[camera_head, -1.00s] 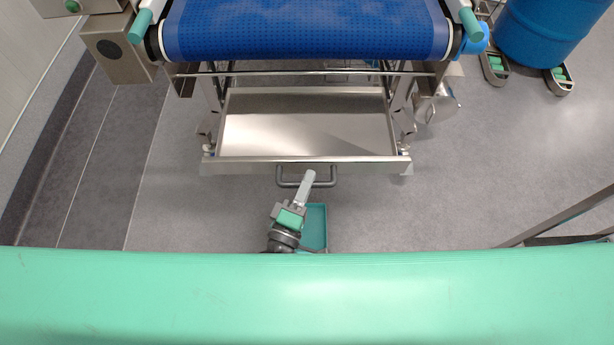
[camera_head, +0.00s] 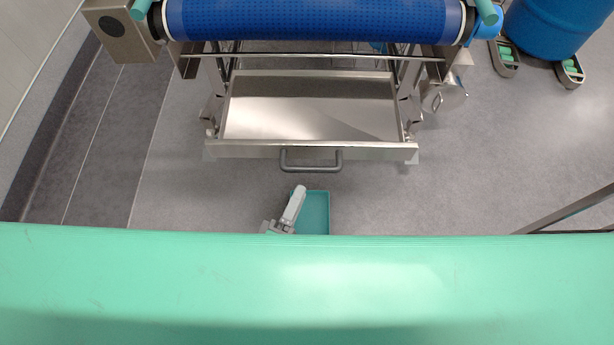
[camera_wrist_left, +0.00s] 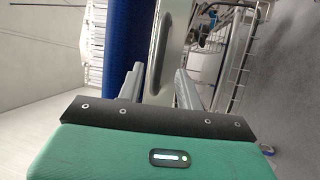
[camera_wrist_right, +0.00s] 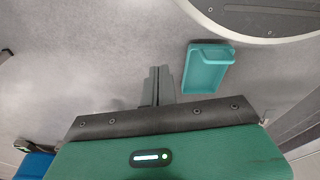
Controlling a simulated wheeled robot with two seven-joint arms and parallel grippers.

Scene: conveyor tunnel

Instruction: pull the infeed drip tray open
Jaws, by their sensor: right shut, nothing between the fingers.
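The drip tray (camera_head: 310,150) is a shallow steel tray under the blue conveyor. It stands out toward me, its inside visible. Its grey bar handle (camera_head: 311,168) is on the front panel. My left gripper (camera_head: 301,188) is in front of and below the handle in the head view, apart from it. In the left wrist view the left gripper (camera_wrist_left: 160,70) has its fingers apart, with steel structure showing beyond them. My right gripper (camera_wrist_right: 159,70) is shut and empty in its wrist view, over the floor; I cannot make it out in the head view.
The blue conveyor belt (camera_head: 315,20) is above the tray. A teal pan (camera_head: 315,212) lies on the floor near the left gripper; it also shows in the right wrist view (camera_wrist_right: 207,68). A blue drum (camera_head: 555,28) stands at the right.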

